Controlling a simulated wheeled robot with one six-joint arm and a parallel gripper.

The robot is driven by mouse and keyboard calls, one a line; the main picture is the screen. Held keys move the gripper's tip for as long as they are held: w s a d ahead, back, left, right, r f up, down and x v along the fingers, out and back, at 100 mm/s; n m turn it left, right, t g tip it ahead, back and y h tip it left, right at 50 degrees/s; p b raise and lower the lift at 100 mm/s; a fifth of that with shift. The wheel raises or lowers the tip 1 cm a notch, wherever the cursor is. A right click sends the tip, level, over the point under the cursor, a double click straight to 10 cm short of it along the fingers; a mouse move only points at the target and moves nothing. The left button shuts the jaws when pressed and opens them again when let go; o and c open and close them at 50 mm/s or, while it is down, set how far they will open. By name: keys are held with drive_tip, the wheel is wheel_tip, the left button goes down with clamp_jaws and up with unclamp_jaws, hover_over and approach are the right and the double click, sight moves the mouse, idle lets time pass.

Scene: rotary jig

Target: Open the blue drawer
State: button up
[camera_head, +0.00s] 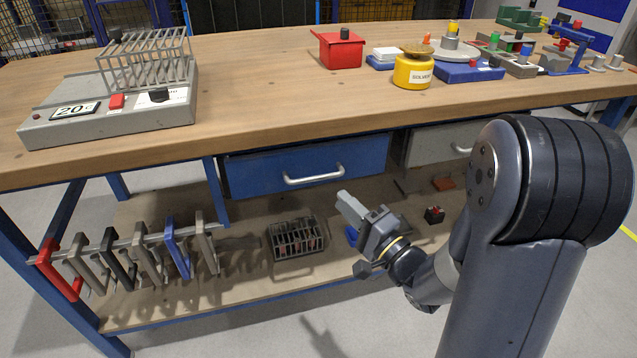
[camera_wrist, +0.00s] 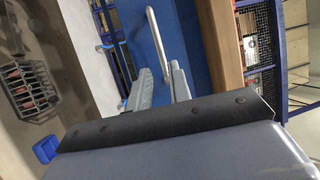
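The blue drawer (camera_head: 255,172) sits under the workbench top and looks shut. Its pale bar handle (camera_head: 314,179) runs across its front. In the wrist view the drawer front (camera_wrist: 186,30) is at top centre, with the handle (camera_wrist: 154,35) standing off it. My gripper (camera_head: 347,202) is just below and in front of the handle's right end in the head view. In the wrist view my gripper (camera_wrist: 160,76) shows two fingers apart, with the handle's near end seen in line with the gap. Contact with the handle cannot be told.
A grey drawer (camera_head: 437,145) is to the right. The bench top (camera_head: 255,90) carries a grey heating bath (camera_head: 110,110), a yellow solvent can (camera_head: 413,72) and several fixtures.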

sight(320, 176)
drive_tip(key=b+x, duration=0.1)
drive_tip(key=x, duration=0.8)
clamp_jaws()
